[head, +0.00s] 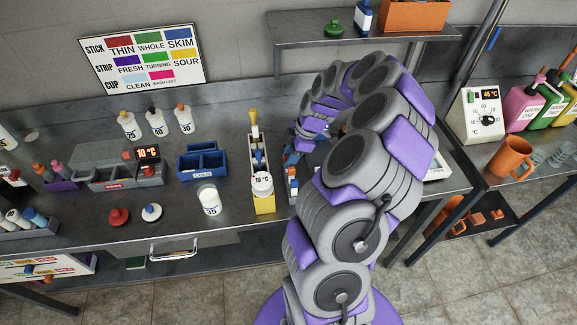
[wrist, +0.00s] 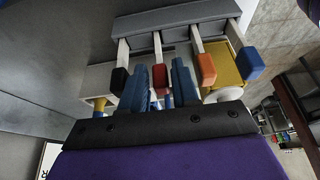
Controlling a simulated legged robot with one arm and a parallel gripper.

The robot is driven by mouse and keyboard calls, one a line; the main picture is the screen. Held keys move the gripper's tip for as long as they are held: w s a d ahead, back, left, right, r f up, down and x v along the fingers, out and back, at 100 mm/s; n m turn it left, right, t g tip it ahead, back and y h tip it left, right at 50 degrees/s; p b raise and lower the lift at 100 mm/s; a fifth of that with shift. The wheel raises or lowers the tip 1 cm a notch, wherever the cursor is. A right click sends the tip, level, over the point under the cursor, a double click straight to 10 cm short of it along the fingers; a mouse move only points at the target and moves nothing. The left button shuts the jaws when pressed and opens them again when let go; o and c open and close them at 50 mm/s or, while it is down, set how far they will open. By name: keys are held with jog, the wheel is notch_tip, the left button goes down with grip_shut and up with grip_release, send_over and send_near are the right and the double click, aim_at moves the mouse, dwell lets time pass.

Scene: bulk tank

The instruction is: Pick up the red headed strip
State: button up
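In the wrist view, a white strip with a red head (wrist: 160,75) stands out from a grey bar-shaped holder (wrist: 180,16). My gripper (wrist: 158,66) is open, with one blue finger to each side of the red head. I see a gap on both sides, and the strip does not look gripped. Strips with a black head (wrist: 118,81), an orange head (wrist: 206,69) and a blue head (wrist: 250,63) stand in the same row. In the head view my arm covers most of this spot, and I cannot make out the red head there.
In the head view, a yellow stand (head: 264,202) and a white cup (head: 210,199) stand left of my arm on the metal bench. A blue divided box (head: 203,164) is farther left. A shelf (head: 365,38) hangs above.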

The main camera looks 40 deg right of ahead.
jog(key=f, duration=0.2)
jog(key=shift+w+f, duration=0.2)
jog(key=shift+f, duration=0.2)
jog(key=shift+w+a, duration=0.1)
jog(key=shift+a+r, duration=0.1)
jog(key=shift+a, duration=0.5)
jog(key=shift+c, duration=2.2)
jog(key=shift+d, duration=0.3)
grip_shut()
